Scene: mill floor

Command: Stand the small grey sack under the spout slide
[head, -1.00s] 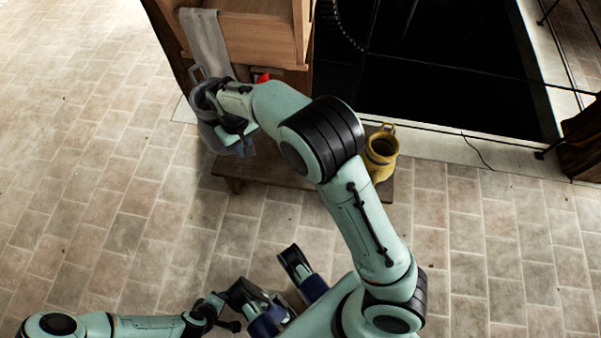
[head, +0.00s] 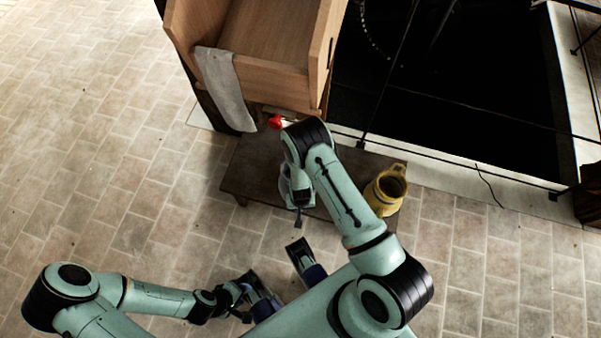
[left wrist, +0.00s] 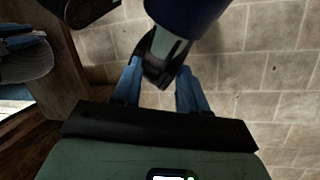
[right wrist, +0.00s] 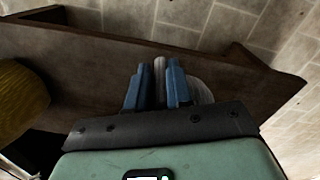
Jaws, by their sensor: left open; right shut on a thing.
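In the right wrist view my right gripper (right wrist: 157,88) is shut, with a pale grey piece of the small grey sack (right wrist: 198,90) at and behind its blue fingers. It is over the low brown bench (head: 245,170), in front of the spout slide, whose red end (head: 275,122) shows below the wooden bin. In the head view my own arm hides most of the sack, so I cannot tell whether it touches the bench. My left gripper (head: 240,295) is open and empty in front of my body; its blue fingers (left wrist: 158,90) show apart.
A yellow container (head: 385,192) with a loop handle stands at the bench's right end. A grey cloth (head: 224,88) hangs over the side of the wooden bin (head: 245,45). A dark pit with thin rails (head: 450,100) lies behind. The tiled floor at left is clear.

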